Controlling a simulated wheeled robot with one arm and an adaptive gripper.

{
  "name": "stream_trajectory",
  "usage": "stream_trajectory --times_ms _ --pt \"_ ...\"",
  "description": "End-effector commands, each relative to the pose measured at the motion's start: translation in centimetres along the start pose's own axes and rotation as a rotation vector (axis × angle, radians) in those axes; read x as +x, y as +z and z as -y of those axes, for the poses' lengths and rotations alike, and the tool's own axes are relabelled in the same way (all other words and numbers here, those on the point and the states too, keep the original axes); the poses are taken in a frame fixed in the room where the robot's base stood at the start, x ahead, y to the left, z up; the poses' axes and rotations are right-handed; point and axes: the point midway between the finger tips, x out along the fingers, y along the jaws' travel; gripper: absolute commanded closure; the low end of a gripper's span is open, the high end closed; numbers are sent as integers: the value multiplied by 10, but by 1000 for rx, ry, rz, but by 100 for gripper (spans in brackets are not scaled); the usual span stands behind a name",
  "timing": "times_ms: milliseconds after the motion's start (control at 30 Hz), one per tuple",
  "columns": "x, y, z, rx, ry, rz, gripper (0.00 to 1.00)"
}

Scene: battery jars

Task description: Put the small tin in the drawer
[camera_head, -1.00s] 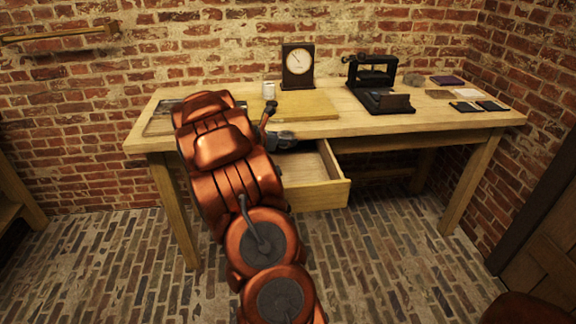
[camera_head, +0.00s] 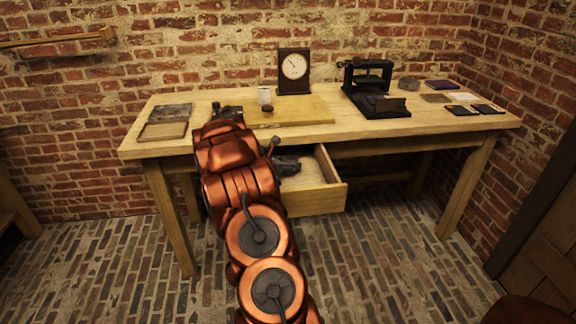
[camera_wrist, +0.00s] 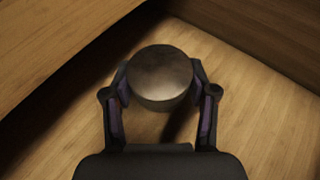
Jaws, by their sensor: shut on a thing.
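In the wrist view the small tin (camera_wrist: 161,78), round with a dull metallic top, sits between the two fingers of my gripper (camera_wrist: 160,95). The fingers touch it on both sides. Below the tin is the pale wooden floor of the drawer (camera_wrist: 255,120); I cannot tell whether the tin touches it. In the head view the drawer (camera_head: 318,200) is pulled out from under the table, and my gripper (camera_head: 287,166) is at its opening. The tin is hidden there behind my arm and gripper.
The wooden table (camera_head: 225,150) lies above and behind the drawer. On it stand a clock (camera_head: 294,70), a small jar (camera_head: 264,95), a board (camera_head: 305,112), a black press (camera_head: 372,88) and a shallow tray (camera_head: 163,130). The drawer's right part looks empty.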

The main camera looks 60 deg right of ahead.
Motion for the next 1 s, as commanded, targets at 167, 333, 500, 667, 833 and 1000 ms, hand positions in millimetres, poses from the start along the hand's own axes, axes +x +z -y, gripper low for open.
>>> stream_trajectory --times_ms 167,333,500,667,833,1000 --pt "1 -3 0 0 1 1 78" --pt "1 -3 0 0 1 1 78" --pt "2 -6 0 -1 1 2 39" --pt "2 -6 0 -1 1 1 23" --pt "2 -6 0 -1 1 1 17" --pt "2 -6 0 -1 1 1 17"
